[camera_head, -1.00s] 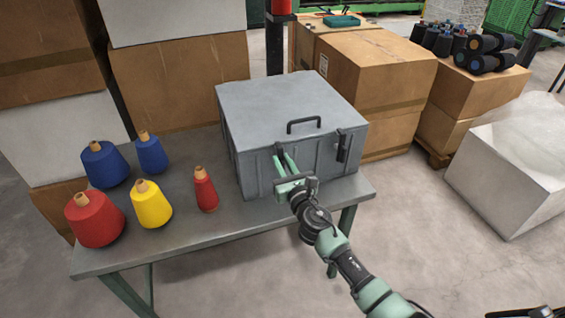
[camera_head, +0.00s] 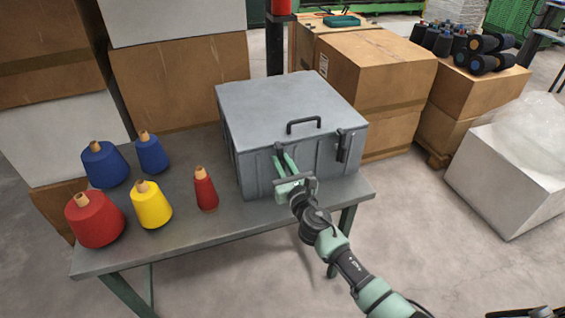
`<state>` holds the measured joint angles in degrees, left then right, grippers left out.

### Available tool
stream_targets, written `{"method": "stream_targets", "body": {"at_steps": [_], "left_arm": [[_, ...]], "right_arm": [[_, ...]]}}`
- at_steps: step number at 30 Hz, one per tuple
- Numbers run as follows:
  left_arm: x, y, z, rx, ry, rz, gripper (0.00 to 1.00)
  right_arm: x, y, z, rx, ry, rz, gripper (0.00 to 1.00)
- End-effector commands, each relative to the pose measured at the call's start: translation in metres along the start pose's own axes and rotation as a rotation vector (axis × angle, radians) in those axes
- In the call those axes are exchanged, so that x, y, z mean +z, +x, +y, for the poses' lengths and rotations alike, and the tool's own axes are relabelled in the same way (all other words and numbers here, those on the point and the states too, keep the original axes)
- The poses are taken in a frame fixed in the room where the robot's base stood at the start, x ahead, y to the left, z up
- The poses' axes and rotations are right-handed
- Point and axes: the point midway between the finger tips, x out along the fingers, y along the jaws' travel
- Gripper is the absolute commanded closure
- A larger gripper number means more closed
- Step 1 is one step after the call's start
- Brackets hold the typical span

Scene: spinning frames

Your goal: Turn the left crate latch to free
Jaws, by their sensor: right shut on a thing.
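A grey lidded crate (camera_head: 250,173) stands on the grey table (camera_head: 200,228), its lid down. A black handle (camera_head: 303,123) is on the lid's front edge. The right crate latch (camera_head: 342,147) is a dark upright piece on the crate's front. The left crate latch (camera_head: 277,148) is on the same front; only its upper part shows, the rest is hidden behind my green fingers. My right gripper (camera_head: 283,160) comes in from the lower right and is shut on the left latch.
Red, blue and yellow thread cones (camera_head: 150,205) stand left of the crate, with a small red cone (camera_head: 205,190) nearest it. Cardboard boxes (camera_head: 180,85) stand behind the table.

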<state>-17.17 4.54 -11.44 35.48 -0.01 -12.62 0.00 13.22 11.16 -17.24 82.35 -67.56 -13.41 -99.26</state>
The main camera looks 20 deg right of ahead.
Motion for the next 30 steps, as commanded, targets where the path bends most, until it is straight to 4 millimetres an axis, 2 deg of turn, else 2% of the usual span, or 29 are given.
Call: {"method": "stream_targets", "body": {"at_steps": [11,30], "left_arm": [[-0.001,-0.01,0.0,0.0,0.0,0.0,0.64],[-0.004,-0.043,-0.001,0.0,0.001,0.001,0.64]], "right_arm": [[0.0,0.0,0.006,0.001,-0.214,0.003,1.0],[-0.008,-0.001,0.021,0.002,-0.818,0.004,1.0]]}}
